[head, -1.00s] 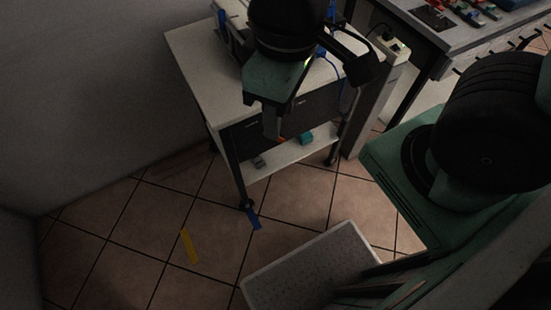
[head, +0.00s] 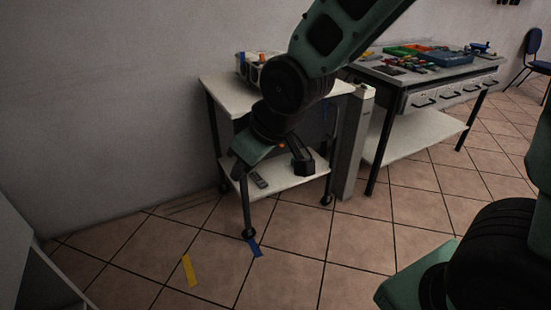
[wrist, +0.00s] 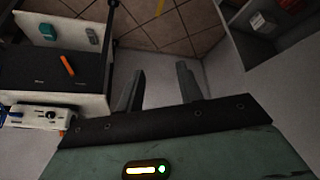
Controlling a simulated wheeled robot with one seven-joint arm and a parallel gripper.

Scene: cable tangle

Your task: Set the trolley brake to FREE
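The trolley (head: 214,84) has a white top, dark legs, a lower shelf (head: 290,182) and wheels, and stands by the wall. I cannot tell whether this is the brake, and no FREE marking is readable. My gripper (wrist: 160,88) is open and empty, with its fingers apart to the right of the orange bar in the wrist view. In the head view my arm hides much of the trolley's front.
A grey handheld object (head: 258,180) lies on the lower shelf, and a teal object (wrist: 93,35) shows there in the wrist view. A white device with a dial (wrist: 45,116) is on the top. A workbench (head: 420,85) stands right.

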